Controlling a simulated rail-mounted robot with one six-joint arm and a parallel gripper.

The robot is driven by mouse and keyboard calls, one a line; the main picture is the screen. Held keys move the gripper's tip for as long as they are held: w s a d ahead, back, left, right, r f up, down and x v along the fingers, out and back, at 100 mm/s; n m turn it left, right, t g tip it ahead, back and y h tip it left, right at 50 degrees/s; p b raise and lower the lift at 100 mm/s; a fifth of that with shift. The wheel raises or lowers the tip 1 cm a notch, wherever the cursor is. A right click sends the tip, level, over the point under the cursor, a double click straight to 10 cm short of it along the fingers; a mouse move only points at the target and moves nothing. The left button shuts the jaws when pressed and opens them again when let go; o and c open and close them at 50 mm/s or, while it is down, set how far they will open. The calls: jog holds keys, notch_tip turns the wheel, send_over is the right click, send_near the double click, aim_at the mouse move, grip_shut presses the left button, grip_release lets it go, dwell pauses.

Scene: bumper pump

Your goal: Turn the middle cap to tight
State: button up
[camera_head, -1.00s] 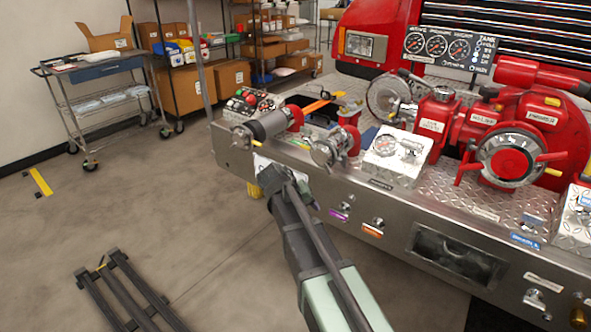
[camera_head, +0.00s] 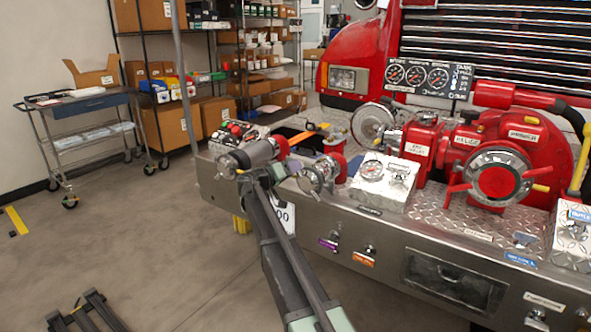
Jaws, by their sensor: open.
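A silver cap with lugs (camera_head: 318,176) sits on a red outlet at the bumper's front edge, between a silver cylindrical fitting (camera_head: 250,154) to its left and a large red-lugged cap (camera_head: 497,177) to its right. It appears to be the middle cap; how tight it is cannot be told. My gripper (camera_head: 262,176) is open at the bumper's front edge, just below and in front of the cylindrical fitting and left of the middle cap. It appears empty. Its fingertips are small and partly merge with the fitting, so contact cannot be told.
A gauge box (camera_head: 384,180) stands right of the middle cap. A control box (camera_head: 233,136) is behind the cylindrical fitting. The red pump (camera_head: 470,145) fills the right of the deck. A cart (camera_head: 85,135) stands far left. The floor before the bumper is mostly clear.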

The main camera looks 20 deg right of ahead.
jog(key=shift+x, duration=0.9)
jog(key=shift+c, duration=0.4)
grip_shut()
jog(key=shift+s+d, duration=0.1)
jog(key=shift+s, duration=0.05)
